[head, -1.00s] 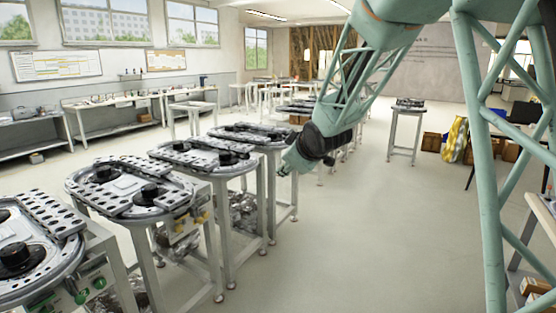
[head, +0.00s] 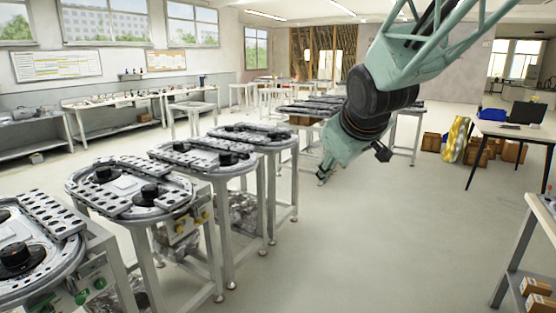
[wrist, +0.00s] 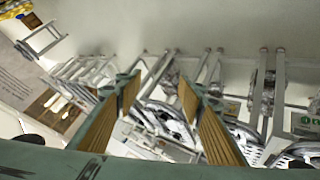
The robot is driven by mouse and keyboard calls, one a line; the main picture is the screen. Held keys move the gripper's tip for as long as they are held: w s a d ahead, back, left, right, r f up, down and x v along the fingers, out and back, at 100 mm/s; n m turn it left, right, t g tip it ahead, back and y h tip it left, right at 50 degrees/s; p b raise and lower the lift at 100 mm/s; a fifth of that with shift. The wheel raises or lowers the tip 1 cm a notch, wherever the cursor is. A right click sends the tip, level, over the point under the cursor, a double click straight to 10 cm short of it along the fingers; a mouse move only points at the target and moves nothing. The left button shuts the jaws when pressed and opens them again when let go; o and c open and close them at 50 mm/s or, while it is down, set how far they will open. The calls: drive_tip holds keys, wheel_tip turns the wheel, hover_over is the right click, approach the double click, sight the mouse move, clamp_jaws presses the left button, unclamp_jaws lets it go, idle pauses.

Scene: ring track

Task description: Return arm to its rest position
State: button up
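My arm reaches in from the upper right of the head view. My gripper (head: 324,177) hangs at the arm's lower end, above the open floor to the right of the ring-track stations. In the wrist view my gripper (wrist: 155,97) shows two ribbed brown finger pads standing well apart. Nothing is between them; the stations and their legs show beyond the gap. In the head view the gripper is small and partly hidden behind its own wrist.
Several ring-track stations (head: 130,185) on metal legs stand in a row at the left. A desk with a monitor (head: 526,113) and cardboard boxes (head: 512,152) stand at the right. A shelf (head: 540,205) is at the lower right edge. The middle floor (head: 370,245) is clear.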

drive_tip(key=s+d+f+m+g, duration=0.1)
drive_tip(key=s+d+m, duration=0.1)
drive_tip(key=s, duration=1.3)
drive_tip(key=s+d+f+m+g, duration=0.1)
drive_tip(key=s+d+m+g, duration=0.1)
drive_tip(key=s, duration=1.3)
drive_tip(key=s+d+f+m+g, duration=0.1)
drive_tip(key=s+d+m+g, duration=0.1)
drive_tip(key=s, duration=1.3)
drive_tip(key=shift+s+m, duration=0.3)
drive_tip(key=shift+m, duration=0.4)
